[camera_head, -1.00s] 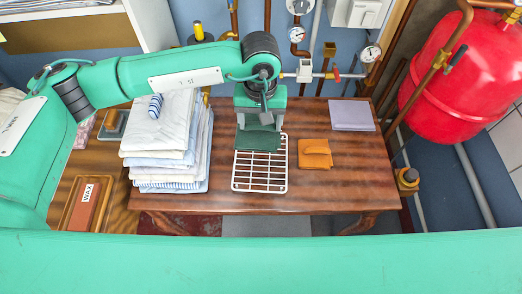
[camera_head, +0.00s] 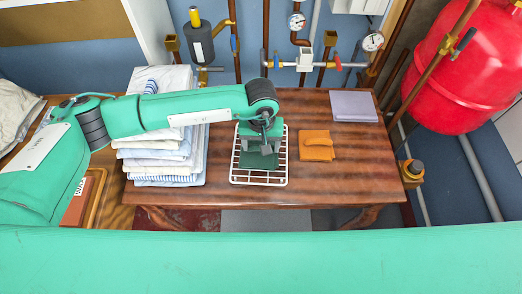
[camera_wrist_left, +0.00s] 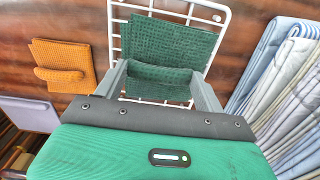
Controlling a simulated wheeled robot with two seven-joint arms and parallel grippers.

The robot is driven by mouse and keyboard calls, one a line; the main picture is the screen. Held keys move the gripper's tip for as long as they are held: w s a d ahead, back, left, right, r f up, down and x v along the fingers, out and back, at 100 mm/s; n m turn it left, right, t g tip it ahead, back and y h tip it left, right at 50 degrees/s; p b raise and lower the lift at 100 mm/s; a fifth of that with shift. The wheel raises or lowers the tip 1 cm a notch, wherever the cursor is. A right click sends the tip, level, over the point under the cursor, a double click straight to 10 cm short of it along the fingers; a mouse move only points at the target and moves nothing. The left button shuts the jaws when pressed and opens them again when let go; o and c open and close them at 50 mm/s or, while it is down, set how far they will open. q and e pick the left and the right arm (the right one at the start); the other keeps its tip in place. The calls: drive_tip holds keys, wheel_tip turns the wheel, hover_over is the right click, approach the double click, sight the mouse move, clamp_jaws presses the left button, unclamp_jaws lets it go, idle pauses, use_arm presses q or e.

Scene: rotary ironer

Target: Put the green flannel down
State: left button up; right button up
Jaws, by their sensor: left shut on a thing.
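The dark green flannel (camera_head: 259,161) is at the white wire rack (camera_head: 236,172) on the wooden table. In the left wrist view the flannel (camera_wrist_left: 168,42) lies over the rack's bars (camera_wrist_left: 225,15), with a raised fold between my fingers. My left gripper (camera_head: 262,149) points down over the rack and is shut on that fold; it also shows in the left wrist view (camera_wrist_left: 160,80). I cannot tell whether the whole flannel rests on the rack. My right gripper is not in view.
An orange folded cloth (camera_head: 317,147) lies right of the rack, and a lilac cloth (camera_head: 353,106) lies at the back right. A stack of folded linen (camera_head: 160,160) stands to the left. Pipes and gauges line the back wall. The table's front right (camera_head: 345,185) is clear.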

use_arm(q)
wheel_tip(320, 180, down, 3)
drive_tip(key=shift+f+b, duration=0.1)
drive_tip(key=shift+b, duration=0.35)
drive_tip(key=shift+f, duration=0.3)
drive_tip(key=o, duration=1)
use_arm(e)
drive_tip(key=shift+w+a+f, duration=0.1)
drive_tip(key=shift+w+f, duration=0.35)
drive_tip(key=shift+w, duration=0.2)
